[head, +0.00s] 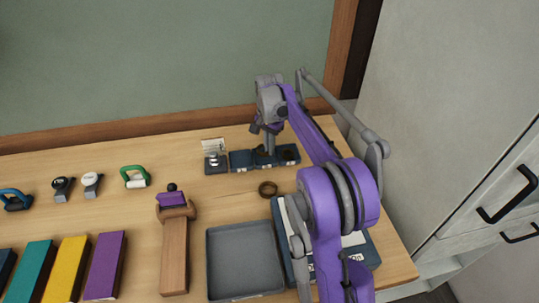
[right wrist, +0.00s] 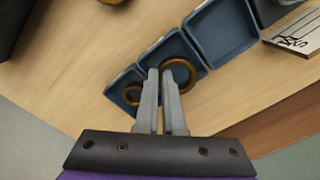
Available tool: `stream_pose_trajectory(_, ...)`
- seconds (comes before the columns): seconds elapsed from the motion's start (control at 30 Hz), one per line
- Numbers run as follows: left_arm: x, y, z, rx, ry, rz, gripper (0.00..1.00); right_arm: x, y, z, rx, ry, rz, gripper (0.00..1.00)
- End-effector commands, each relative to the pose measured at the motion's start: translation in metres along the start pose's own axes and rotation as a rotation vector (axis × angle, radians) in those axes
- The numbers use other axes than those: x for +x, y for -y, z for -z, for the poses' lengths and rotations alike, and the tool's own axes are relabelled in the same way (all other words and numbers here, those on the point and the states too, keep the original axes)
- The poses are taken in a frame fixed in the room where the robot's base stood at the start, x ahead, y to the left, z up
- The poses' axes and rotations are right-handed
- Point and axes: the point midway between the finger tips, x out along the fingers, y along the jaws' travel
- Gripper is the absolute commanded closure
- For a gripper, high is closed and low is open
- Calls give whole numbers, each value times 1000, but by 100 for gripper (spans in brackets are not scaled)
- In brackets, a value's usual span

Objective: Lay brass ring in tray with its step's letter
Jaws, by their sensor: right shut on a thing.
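My right gripper (head: 269,146) reaches down over a row of small dark blue trays at the back of the table. In the right wrist view its fingers (right wrist: 161,78) are shut on one side of a brass ring (right wrist: 188,72), one finger inside it. The ring is at the middle tray (right wrist: 174,50); I cannot tell whether it touches the floor. A smaller brass ring (right wrist: 132,103) lies in the tray on one side. The tray on the other side (right wrist: 222,30) is empty. Tray letters are not readable. My left gripper is not in view.
Another brass ring (head: 268,188) lies on the table in front of the trays. A large grey tray (head: 244,260), a wooden stand (head: 175,255) and coloured blocks (head: 72,265) fill the front.

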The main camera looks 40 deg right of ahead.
Motion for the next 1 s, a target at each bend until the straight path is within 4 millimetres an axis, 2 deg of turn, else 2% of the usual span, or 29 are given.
stream_pose_trajectory(0.2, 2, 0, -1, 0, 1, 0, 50, 30, 0, 0, -1, 0, 0, 100)
stream_pose_trajectory(0.27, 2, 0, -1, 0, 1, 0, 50, 34, 0, 0, -1, 0, 0, 100)
stream_pose_trajectory(0.6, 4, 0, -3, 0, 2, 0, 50, 37, 0, 0, 0, 0, 0, 100)
stream_pose_trajectory(0.63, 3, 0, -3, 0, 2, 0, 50, 37, 0, 0, 0, 0, 0, 91)
stream_pose_trajectory(0.7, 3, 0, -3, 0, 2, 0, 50, 36, 0, 0, 0, 0, 0, 82)
stream_pose_trajectory(1.0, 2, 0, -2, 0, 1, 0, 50, 34, 0, 0, 0, 0, 0, 82)
